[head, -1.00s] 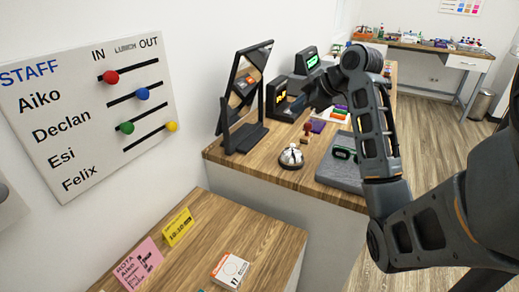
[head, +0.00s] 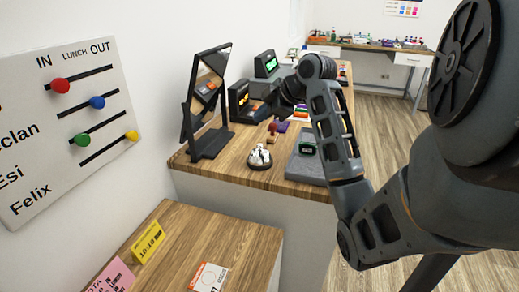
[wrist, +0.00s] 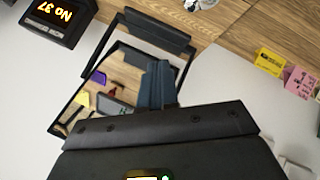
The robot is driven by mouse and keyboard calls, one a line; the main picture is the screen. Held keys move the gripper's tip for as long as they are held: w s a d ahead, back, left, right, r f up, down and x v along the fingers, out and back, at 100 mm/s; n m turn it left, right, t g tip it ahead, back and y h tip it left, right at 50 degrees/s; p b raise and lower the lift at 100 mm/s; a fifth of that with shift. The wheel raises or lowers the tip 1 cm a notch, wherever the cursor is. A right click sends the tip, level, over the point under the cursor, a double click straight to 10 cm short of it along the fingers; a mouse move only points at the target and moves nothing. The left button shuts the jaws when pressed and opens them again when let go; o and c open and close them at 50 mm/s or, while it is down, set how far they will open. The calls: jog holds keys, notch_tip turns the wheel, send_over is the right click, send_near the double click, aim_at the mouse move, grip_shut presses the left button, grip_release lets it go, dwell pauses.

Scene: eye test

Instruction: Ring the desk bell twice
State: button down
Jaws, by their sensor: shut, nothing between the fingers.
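The desk bell (head: 260,157), silver-domed on a dark base, stands on the wooden counter right of the mirror foot. Its edge also shows at the top of the wrist view (wrist: 201,4). My gripper (head: 264,111) is above the counter beyond the bell, apart from it, by the mirror and the small display. In the wrist view my fingers (wrist: 157,84) are shut and empty in front of the mirror. The fingertips are small and dark in the head view.
A black-framed mirror (head: 187,110) stands left of the bell. A numbered display (head: 239,98) stands behind. A grey tray (head: 305,169) with a dark green device lies right of the bell. A lower desk (head: 215,232) with yellow and pink cards is in front.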

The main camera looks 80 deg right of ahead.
jog(key=shift+f+b, duration=1.9)
jog(key=shift+f, duration=1.15)
jog(key=shift+f, duration=0.1)
jog(key=shift+f+b, duration=0.3)
jog(key=shift+b, duration=0.1)
jog(key=shift+f+b, duration=0.35)
jog(key=shift+f, duration=0.1)
jog(key=shift+r, duration=0.15)
jog(key=shift+r+p, duration=0.65)
jog(key=shift+r, duration=0.1)
notch_tip(320, 180, up, 5)
jog(key=p, duration=0.3)
jog(key=shift+p, duration=0.4)
